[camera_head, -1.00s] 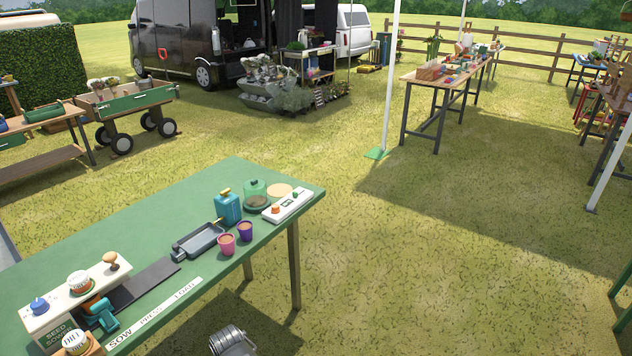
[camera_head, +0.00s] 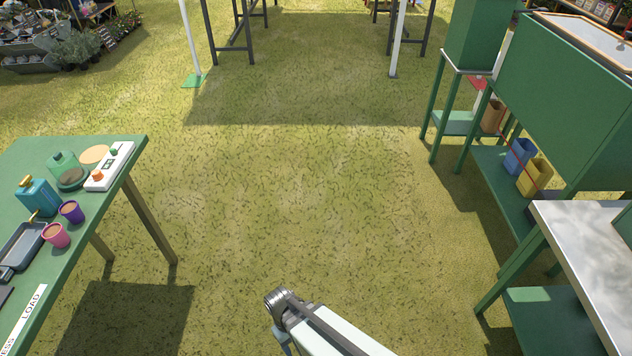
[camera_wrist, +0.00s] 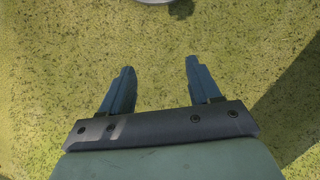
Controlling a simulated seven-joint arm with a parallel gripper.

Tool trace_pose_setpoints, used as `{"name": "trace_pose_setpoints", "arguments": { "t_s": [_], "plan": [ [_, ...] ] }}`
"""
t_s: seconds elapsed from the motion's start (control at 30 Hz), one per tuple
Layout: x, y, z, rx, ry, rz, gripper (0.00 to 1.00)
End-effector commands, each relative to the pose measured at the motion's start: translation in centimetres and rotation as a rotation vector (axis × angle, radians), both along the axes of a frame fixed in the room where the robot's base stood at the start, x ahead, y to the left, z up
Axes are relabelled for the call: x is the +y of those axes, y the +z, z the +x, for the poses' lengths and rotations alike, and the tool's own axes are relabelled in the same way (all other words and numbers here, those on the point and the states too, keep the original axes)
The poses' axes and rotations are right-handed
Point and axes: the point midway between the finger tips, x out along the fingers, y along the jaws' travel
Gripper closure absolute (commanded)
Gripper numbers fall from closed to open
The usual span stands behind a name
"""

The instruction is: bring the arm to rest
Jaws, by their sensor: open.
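My gripper (camera_wrist: 160,85) shows in the wrist view with its two dark fingers apart and nothing between them. Grass lies below it.
A green table (camera_head: 110,190) stands at the left with a pink pot (camera_head: 55,236), a purple pot (camera_head: 72,212), a blue bottle (camera_head: 38,197) and a grey tray (camera_head: 20,248). Green stands and a metal-topped table (camera_head: 590,240) stand at the right. The grass (camera_head: 300,190) between is clear.

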Motion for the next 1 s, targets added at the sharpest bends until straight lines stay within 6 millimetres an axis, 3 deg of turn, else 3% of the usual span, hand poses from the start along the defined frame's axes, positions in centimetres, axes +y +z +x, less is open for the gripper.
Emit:
{"name": "trace_pose_setpoints", "arguments": {
  "t_s": [0.03,0.1,0.4,0.7,1.0],
  "plan": [
    [-2.0,-0.4,-0.4,0.017,-0.035,-0.013,0.38],
    [-4.1,-1.0,-0.8,0.037,-0.077,-0.028,0.38],
    [-11.9,-3.3,-3.4,0.124,-0.255,-0.077,0.38],
    [-17.8,-5.1,-6.6,0.207,-0.432,-0.104,0.38],
    [-21.8,-6.2,-8.8,0.265,-0.599,-0.106,0.38]
  ]
}}
